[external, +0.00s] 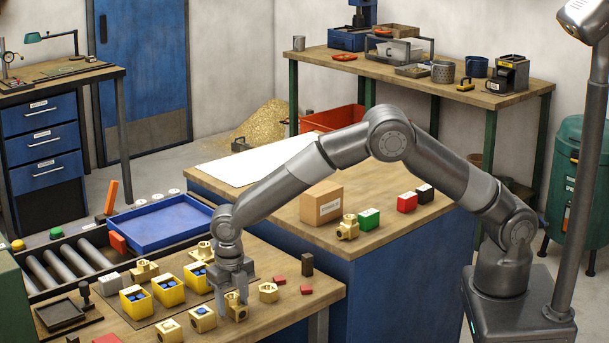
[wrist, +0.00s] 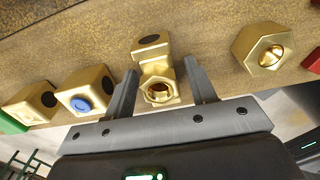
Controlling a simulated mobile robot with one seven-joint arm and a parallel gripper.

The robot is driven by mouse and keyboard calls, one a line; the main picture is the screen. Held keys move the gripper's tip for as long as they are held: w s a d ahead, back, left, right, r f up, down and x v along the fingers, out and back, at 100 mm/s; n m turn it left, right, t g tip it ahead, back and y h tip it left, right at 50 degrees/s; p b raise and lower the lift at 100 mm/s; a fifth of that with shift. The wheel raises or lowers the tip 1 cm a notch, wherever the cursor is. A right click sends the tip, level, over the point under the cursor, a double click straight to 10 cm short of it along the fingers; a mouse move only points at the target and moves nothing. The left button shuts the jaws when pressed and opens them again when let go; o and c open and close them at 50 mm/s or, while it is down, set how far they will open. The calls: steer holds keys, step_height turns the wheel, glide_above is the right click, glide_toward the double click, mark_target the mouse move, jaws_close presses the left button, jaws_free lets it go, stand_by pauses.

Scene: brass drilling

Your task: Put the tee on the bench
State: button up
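My gripper (external: 234,300) points down over the front workbench (external: 275,325), around a brass tee (external: 237,312). In the wrist view my gripper (wrist: 160,68) has its two fingers apart, one on each side of the brass tee (wrist: 156,70). A gap shows between the tee and each finger. The tee has a round port facing the camera and a dark opening at its far end. It appears to rest on the wooden top. Another brass tee (external: 347,228) stands on the blue cabinet's wooden top (external: 385,238), beside a cardboard box.
Close by are a brass hex fitting (wrist: 262,46), a blue-plugged brass block (wrist: 86,90) and yellow bins (external: 168,290). Small red blocks (external: 306,289) lie to the right. A blue tray (external: 160,224) is behind. The cabinet top holds a cardboard box (external: 321,203) and small coloured boxes.

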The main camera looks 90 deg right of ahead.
mark_target(232, 296)
step_height(232, 296, up, 12)
steer(key=s+d+r+m+t, duration=0.1)
steer(key=s+d+r+m, duration=0.3)
steer(key=s+r+m, duration=0.6)
steer(key=s+d+r+m+t, duration=0.1)
steer(key=s+d+r+m, duration=0.15)
steer(key=s, duration=0.55)
steer(key=s+d+r+m+t, duration=0.1)
steer(key=s+r+m, duration=0.3)
steer(key=s, duration=0.3)
steer(key=s+d+r+m+t, duration=0.1)
steer(key=s+d+r+m, duration=0.2)
steer(key=s, duration=0.5)
steer(key=s+f+m, duration=0.1)
steer(key=s+m, duration=0.1)
steer(key=s, duration=0.1)
steer(key=s+f+m+t, duration=0.1)
steer(key=s+m, duration=0.2)
steer(key=s, duration=0.1)
steer(key=s+f+m, duration=0.1)
steer(key=s+m, duration=0.1)
steer(key=s, duration=0.1)
steer(key=shift+s+d+f+m+t, duration=0.1)
steer(key=shift+s+d+m+t, duration=0.15)
steer(key=shift+t, duration=0.05)
steer(key=shift+o, duration=0.2)
